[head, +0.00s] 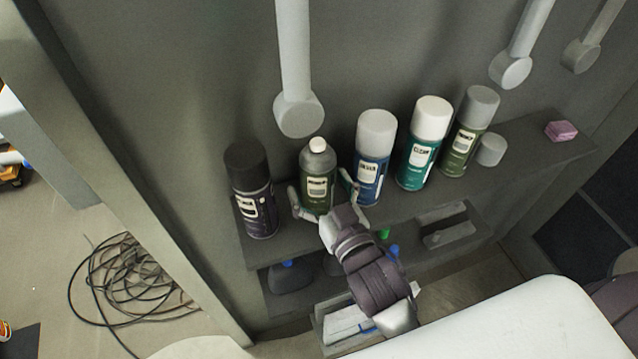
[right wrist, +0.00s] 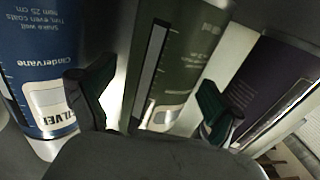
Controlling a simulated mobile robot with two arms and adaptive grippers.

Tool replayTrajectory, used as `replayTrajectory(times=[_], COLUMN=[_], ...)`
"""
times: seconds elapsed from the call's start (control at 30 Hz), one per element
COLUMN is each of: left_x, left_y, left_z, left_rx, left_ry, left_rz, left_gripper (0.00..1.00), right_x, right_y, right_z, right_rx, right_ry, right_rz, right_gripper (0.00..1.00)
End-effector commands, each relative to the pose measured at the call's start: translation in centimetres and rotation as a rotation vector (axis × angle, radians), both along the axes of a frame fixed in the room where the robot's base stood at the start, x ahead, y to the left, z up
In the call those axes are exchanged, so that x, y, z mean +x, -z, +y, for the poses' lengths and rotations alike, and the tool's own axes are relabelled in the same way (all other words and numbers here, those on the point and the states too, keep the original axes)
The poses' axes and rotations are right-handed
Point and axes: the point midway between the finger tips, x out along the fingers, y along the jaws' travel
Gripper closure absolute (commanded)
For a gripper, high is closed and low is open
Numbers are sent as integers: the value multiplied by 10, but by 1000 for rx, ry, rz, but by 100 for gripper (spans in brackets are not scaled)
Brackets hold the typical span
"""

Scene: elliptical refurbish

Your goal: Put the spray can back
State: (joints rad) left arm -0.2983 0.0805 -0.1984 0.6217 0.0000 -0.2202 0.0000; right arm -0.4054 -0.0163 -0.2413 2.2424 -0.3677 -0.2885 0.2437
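A dark green spray can (head: 318,178) with a bare white nozzle and no cap stands upright on the grey shelf (head: 285,240), between a black can and a blue can. My right gripper (head: 321,188) reaches up from below, with one finger on each side of this can. In the right wrist view, the green can (right wrist: 178,70) shows between the two open fingers (right wrist: 152,102), with a gap visible beside the left finger. The can's base is partly hidden by the gripper. My left gripper is not in view.
Close neighbours are the black can (head: 252,195) and the blue can (head: 372,165). A teal can (head: 424,150), another green can (head: 467,135), a loose grey cap (head: 490,150) and a pink block (head: 561,131) are farther right. Grey rods (head: 298,112) hang above. Cables (head: 130,285) lie on the floor.

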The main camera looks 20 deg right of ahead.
Motion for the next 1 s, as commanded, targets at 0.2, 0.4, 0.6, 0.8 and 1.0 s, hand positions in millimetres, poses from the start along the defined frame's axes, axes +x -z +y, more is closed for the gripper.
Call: replayTrajectory(times=[0.2,0.4,0.6,0.8,1.0], left_x=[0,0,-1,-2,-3], left_y=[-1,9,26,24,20], left_z=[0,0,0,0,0], left_rx=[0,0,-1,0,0], left_ry=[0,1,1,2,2], left_rz=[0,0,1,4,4], left_gripper=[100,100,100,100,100], right_x=[0,-22,-68,-102,-117], right_y=[-2,1,3,-4,-4], right_z=[0,-2,-8,-12,-13], right_rx=[0,0,-1,1,1], right_ry=[0,0,0,1,1], right_rz=[-1,3,5,6,2], right_gripper=[8,8,8,8,8])
